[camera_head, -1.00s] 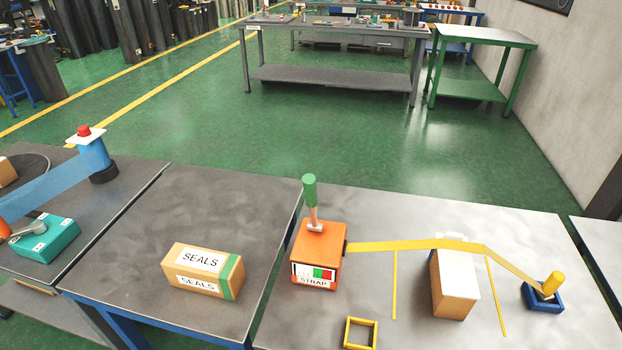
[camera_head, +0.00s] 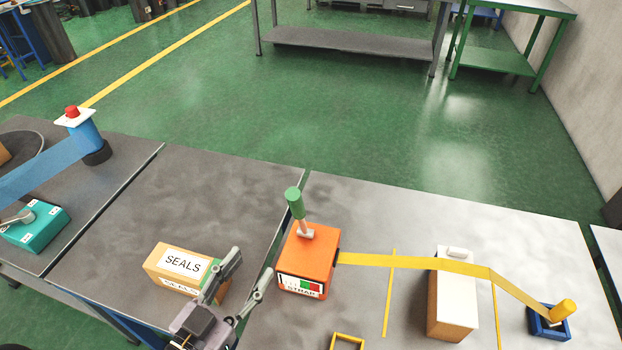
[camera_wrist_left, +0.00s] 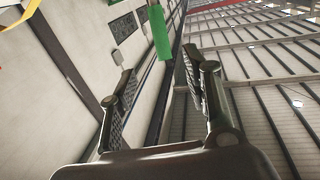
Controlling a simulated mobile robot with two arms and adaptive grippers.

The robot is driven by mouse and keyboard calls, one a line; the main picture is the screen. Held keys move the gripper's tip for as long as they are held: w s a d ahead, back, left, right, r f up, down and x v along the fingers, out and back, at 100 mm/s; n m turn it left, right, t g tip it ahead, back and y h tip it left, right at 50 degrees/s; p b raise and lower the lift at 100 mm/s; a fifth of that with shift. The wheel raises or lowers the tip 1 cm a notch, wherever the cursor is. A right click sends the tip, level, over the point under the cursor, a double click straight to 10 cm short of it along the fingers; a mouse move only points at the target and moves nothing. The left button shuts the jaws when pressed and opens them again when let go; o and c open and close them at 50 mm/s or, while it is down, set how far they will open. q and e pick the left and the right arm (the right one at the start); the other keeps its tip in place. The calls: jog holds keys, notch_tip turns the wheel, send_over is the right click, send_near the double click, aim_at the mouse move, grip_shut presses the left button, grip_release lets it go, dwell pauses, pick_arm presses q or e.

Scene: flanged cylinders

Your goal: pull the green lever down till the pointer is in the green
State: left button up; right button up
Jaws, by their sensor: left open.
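The green lever (camera_head: 295,203) stands nearly upright on top of the orange strap box (camera_head: 308,255), leaning slightly left. The box's front carries a gauge (camera_head: 301,286) with white, red and green areas; I cannot make out its pointer. My left gripper (camera_head: 249,272) is open and empty, to the left of the orange box and below the lever's handle in the picture, in front of the SEALS carton. In the left wrist view the green handle (camera_wrist_left: 159,32) shows beyond the open fingers (camera_wrist_left: 158,92), apart from them. My right gripper is not in view.
The SEALS carton (camera_head: 173,265) stands just left of my left gripper. A yellow strap (camera_head: 420,262) runs right from the orange box over a white-topped carton (camera_head: 452,305) to a blue holder (camera_head: 545,324). A yellow frame (camera_head: 347,342) lies in front.

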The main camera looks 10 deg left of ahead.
pick_arm(q)
jog(key=w, duration=0.1)
jog(key=p, duration=0.4)
send_near(292, 208)
jog(key=x, duration=0.6)
jog(key=shift+w+r, duration=0.15)
jog(key=shift+r, duration=0.05)
jog(key=x, duration=0.4)
jog(key=shift+w+f+p, duration=0.15)
jog(key=shift+w+p, duration=0.2)
jog(key=shift+w, duration=0.05)
jog(key=shift+w+d, duration=0.15)
jog(key=shift+w, duration=0.15)
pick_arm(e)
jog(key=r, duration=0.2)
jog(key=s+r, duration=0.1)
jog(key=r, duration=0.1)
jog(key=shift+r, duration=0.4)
pick_arm(q)
jog(key=c, duration=1)
grip_shut()
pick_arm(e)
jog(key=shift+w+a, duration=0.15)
